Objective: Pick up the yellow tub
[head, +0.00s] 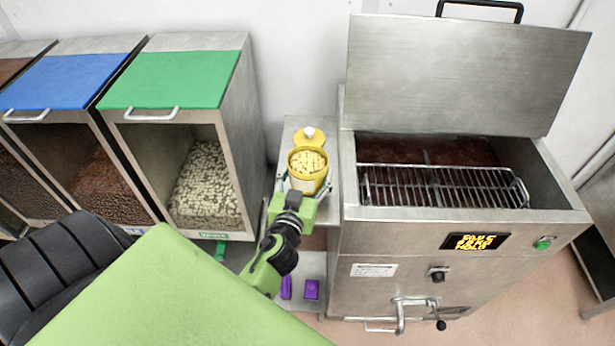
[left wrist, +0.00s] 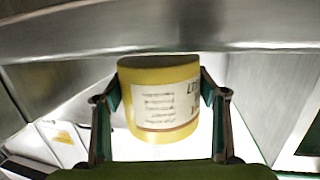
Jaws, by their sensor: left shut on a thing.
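The yellow tub (head: 321,180) is full of pale yellow pieces and has a white label. It is over the narrow steel stand between the bins and the machine. A yellow lid with a pale knob (head: 310,138) shows just behind it. My left gripper (head: 305,184) is shut on the tub, with a finger on each side. In the left wrist view the tub (left wrist: 160,76) appears upright between the fingertips (left wrist: 160,105). I cannot tell whether its base touches the stand. My right gripper is not in view.
The steel stand (head: 291,134) is narrow, with purple items (head: 312,289) on a lower shelf. On the right is a steel machine (head: 375,238) with its lid raised and a wire rack (head: 440,185) inside. On the left are bins with green (head: 175,78) and blue (head: 65,80) lids.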

